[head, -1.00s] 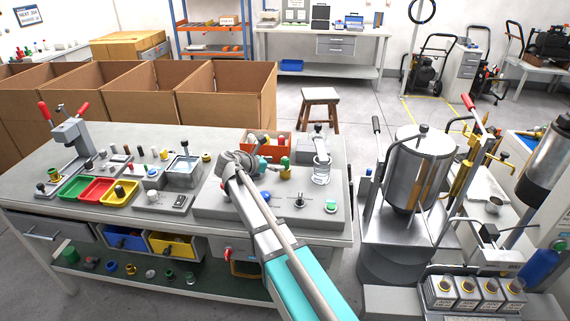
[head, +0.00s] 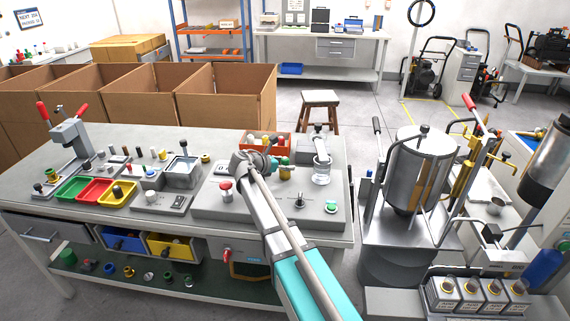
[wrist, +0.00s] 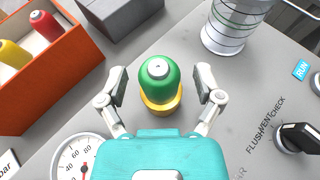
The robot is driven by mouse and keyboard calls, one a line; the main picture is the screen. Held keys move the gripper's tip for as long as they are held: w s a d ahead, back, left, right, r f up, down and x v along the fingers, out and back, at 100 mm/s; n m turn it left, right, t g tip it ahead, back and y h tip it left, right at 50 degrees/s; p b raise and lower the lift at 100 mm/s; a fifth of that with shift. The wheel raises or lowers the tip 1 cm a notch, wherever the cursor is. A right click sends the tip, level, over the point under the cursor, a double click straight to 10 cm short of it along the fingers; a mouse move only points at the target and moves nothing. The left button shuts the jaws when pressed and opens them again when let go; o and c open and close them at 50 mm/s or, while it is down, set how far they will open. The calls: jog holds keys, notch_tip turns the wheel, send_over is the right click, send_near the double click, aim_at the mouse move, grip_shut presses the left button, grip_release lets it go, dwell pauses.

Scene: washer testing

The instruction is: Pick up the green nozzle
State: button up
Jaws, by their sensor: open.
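The green nozzle (wrist: 158,82) stands on a yellow ring-like base (wrist: 160,108) on the grey test panel. In the wrist view it is seen from above, between the two fingers of my gripper (wrist: 161,84). The fingers are open, one on each side, with gaps between them and the nozzle. In the head view my gripper (head: 273,164) is over the panel, right at the nozzle (head: 285,162), which is small and partly hidden there.
An orange bin (wrist: 62,88) with red and yellow nozzles stands at left. A clear ringed cylinder (wrist: 232,28) stands behind right. A gauge (wrist: 76,158) and a black knob (wrist: 296,138) sit nearby on the panel. A red button (head: 225,187) is at the panel's left.

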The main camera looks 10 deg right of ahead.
aim_at(285, 157)
grip_shut()
dwell(0.3)
jog(key=shift+r, duration=0.2)
notch_tip(285, 157, up, 3)
jog(key=p, duration=0.3)
jog(key=s+a+r+p, duration=0.3)
jog(key=s+r+p, duration=0.6)
jog(key=s, duration=0.4)
jog(key=shift+s+a+r+p, duration=0.2)
jog(key=shift+s+r+p, duration=0.15)
jog(key=shift+p, duration=0.2)
